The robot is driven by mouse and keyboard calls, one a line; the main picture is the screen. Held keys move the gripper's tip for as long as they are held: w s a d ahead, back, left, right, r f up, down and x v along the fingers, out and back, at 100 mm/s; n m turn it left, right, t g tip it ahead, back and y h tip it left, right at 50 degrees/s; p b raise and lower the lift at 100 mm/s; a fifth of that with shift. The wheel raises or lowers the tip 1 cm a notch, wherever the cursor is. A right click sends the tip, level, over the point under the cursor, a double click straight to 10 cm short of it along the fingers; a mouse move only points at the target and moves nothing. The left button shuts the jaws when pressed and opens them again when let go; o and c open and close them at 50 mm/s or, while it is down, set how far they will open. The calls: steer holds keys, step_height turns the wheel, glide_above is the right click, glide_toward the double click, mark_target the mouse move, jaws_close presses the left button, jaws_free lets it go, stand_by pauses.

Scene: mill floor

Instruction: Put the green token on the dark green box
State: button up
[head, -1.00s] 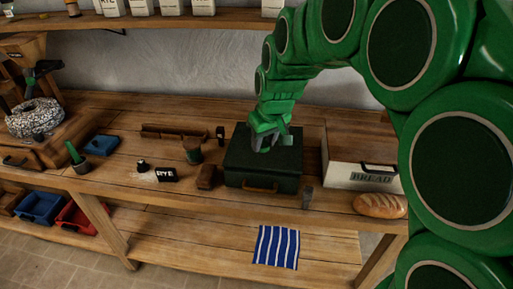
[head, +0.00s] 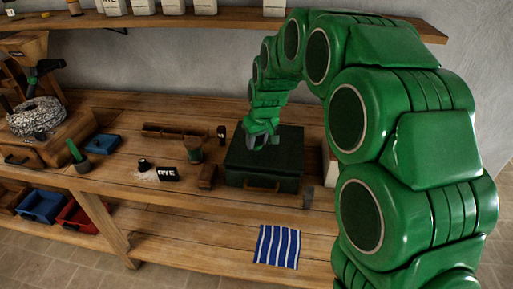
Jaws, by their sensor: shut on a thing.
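The dark green box (head: 282,165) stands shut on the wooden bench, with a tan handle on its front. My gripper (head: 262,143) is over the left part of the box's lid, pointing down, very close to the lid or at it. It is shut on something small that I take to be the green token. The token cannot be made out among the fingers at this size, and I cannot tell whether it touches the lid.
A black RYE sign (head: 168,174), a cup (head: 194,152) and a small brown block (head: 206,176) stand left of the box. A grey piece (head: 309,197) stands at its front right. My arm hides the bench's right side.

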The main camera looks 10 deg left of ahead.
mark_target(257, 143)
steer(key=shift+w+a+f, duration=0.15)
steer(key=shift+w+f, duration=0.15)
steer(key=shift+f, duration=1.6)
steer(key=shift+f, duration=0.15)
steer(key=o, duration=1)
